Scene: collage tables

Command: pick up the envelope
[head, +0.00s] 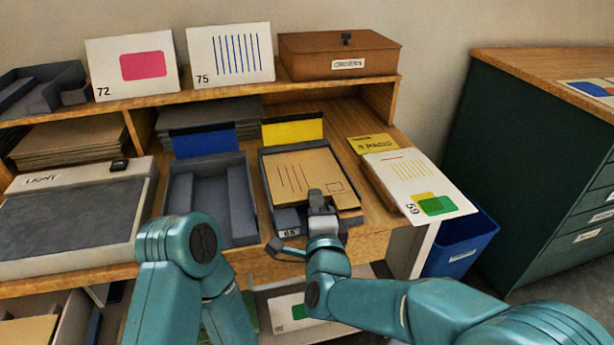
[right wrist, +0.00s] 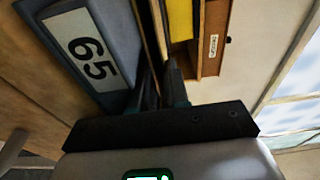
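The tan envelope (head: 292,176), with printed lines and a stamp box, lies over a grey tray (head: 268,187) with a yellow back tab. My right gripper (head: 318,198) is at the envelope's near edge, over the tray's front. In the right wrist view its two fingers (right wrist: 164,88) are close together, beside the tray front labelled 65 (right wrist: 85,50). A thin tan edge runs toward them. Whether they are shut on the envelope is hidden. My left arm shows at lower left, but its gripper is not in view.
An empty grey tray (head: 240,230) with a blue tab stands left of the envelope's tray. A light box (head: 75,220) is farther left. A card marked 59 (head: 415,180) lies to the right. A shelf above holds cards and an orders box (head: 335,55). A blue bin (head: 465,240) stands on the floor.

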